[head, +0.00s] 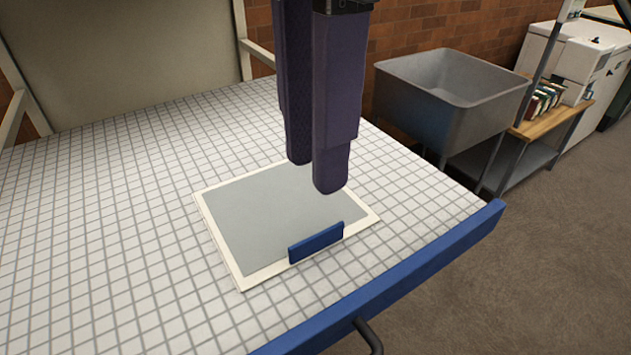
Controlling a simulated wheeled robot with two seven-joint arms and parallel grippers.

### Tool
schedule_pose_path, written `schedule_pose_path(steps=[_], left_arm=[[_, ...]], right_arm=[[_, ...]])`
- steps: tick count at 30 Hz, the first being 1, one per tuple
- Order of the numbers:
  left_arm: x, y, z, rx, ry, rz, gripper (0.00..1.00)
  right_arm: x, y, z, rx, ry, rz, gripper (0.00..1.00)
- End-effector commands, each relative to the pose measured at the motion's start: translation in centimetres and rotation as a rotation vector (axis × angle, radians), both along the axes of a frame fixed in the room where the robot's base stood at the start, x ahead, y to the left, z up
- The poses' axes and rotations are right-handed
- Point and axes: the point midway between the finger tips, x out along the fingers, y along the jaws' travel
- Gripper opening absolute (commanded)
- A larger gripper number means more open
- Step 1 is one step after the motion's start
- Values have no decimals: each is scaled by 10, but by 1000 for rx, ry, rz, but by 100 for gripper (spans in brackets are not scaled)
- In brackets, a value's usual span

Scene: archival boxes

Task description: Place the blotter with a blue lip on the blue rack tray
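The blotter (265,215) is a flat grey sheet with a cream border and a raised blue lip (316,243) along its near right edge. It lies flat on a pale gridded surface (120,215) with a blue front bar (400,284). I cannot tell whether this surface is the blue rack tray; no other blue tray shows. My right gripper (316,175) points down over the far right part of the blotter, behind the lip. Its two dark purple fingers look apart, with nothing visible between them. Whether the tips touch the blotter is unclear. My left gripper is not in view.
A grey sink (445,95) stands beyond the right edge, beside a wooden shelf (555,120) with several books. An upright beige panel (125,55) and cream frame posts stand at the back left. The gridded surface left of the blotter is clear.

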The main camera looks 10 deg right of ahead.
Motion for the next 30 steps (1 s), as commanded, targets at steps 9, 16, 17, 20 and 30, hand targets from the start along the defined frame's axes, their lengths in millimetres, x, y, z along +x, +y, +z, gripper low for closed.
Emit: schedule_pose_path(steps=[9,16,17,20,30], left_arm=[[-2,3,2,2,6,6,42],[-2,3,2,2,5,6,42],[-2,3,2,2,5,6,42],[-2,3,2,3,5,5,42],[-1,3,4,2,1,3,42]], right_arm=[[0,0,33,0,0,1,21],[0,0,33,0,0,1,21],[0,0,33,0,0,1,21],[0,0,33,0,0,1,21],[-1,0,34,3,0,3,21]])
